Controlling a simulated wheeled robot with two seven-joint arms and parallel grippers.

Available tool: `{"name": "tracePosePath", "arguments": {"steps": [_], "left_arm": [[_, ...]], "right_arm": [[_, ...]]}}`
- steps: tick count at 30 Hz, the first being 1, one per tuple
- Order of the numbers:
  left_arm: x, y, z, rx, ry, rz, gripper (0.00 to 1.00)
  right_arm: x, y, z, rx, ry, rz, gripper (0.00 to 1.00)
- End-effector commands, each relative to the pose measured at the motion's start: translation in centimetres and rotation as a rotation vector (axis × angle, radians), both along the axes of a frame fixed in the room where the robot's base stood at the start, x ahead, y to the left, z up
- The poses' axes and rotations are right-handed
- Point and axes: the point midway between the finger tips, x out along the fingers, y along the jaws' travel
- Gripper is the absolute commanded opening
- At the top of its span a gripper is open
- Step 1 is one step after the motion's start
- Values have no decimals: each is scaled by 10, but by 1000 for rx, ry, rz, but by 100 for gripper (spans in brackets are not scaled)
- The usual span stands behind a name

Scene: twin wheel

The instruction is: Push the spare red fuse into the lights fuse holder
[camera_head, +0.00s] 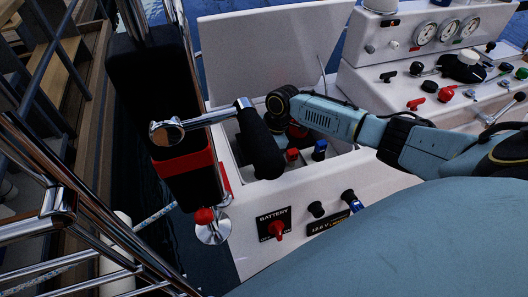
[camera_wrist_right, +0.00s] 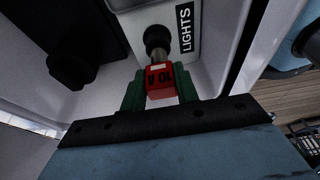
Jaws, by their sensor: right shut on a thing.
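In the right wrist view, my right gripper (camera_wrist_right: 160,90) has its green fingers shut on the red fuse (camera_wrist_right: 160,81), which bears a "10 A" mark. Just beyond the fuse is a round black fitting with a metal part (camera_wrist_right: 157,42), beside a black LIGHTS label (camera_wrist_right: 186,28). The fuse overlaps the metal part in this view; I cannot tell whether it is seated or only in front. In the head view, my right arm reaches over the open white box (camera_head: 345,163), and its gripper is hidden. My left gripper is not in view.
A red block (camera_head: 292,154) and a blue block (camera_head: 320,150) show inside the box. A chrome crank with a black grip (camera_head: 262,145) stands close by its left side. The raised lid (camera_head: 265,50) is behind. A red BATTERY switch (camera_head: 276,228) is on the front.

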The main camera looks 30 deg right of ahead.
Motion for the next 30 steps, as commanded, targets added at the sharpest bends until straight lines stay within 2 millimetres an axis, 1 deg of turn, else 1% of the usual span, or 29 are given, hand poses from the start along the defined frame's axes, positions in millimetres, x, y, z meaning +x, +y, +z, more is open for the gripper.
{"name": "tracePosePath", "arguments": {"steps": [30], "left_arm": [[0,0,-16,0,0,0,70]], "right_arm": [[0,0,-26,0,0,0,8]]}}
